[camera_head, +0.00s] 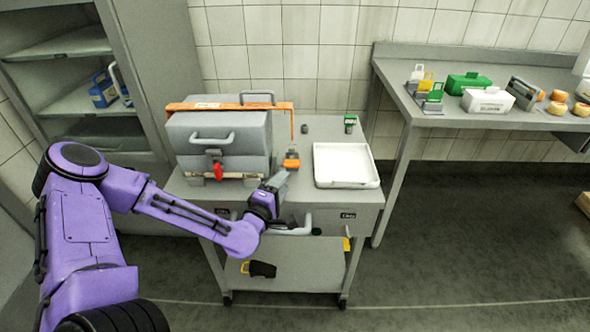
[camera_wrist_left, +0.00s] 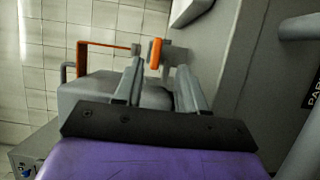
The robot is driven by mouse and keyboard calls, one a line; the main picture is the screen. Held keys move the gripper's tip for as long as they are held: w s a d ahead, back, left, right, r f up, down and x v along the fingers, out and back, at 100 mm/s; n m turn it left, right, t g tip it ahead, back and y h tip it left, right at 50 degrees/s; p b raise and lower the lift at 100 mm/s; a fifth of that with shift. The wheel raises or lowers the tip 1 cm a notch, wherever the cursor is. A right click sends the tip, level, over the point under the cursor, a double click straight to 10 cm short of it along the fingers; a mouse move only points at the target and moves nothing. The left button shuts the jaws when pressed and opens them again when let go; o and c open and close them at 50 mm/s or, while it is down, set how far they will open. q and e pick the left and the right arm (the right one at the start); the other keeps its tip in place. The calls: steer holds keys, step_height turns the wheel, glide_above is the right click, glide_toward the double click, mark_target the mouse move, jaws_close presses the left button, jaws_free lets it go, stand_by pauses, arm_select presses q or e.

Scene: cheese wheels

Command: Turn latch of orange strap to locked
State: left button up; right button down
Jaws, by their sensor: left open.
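An orange strap (camera_head: 222,106) runs over the top of a grey case (camera_head: 222,143) on the cart and hangs down its right side. An orange latch piece (camera_head: 291,162) with a dark base stands on the cart top, just right of the case. My left gripper (camera_head: 278,180) is open and empty, just in front of the latch and apart from it. In the left wrist view the orange latch piece (camera_wrist_left: 155,54) shows beyond the two fingers (camera_wrist_left: 162,85), with the strap (camera_wrist_left: 108,46) to its left. Whether the latch is locked I cannot tell. My right gripper is out of view.
A white tray (camera_head: 345,165) sits on the cart to the right. A small green-topped item (camera_head: 350,123) stands behind it. A red latch (camera_head: 217,170) is on the case front. A side table (camera_head: 450,119) at right holds several boxes.

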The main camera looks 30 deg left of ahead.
mark_target(290, 167)
arm_select(q)
steer(key=w, duration=0.1)
steer(key=w+a, duration=0.1)
steer(key=w, duration=0.1)
steer(key=w+a, duration=0.1)
steer(key=w, duration=0.1)
steer(key=shift+w+r, duration=0.15)
steer(key=shift+w, duration=0.55)
steer(key=shift+r, duration=0.1)
steer(key=shift+s, duration=0.1)
jaws_close()
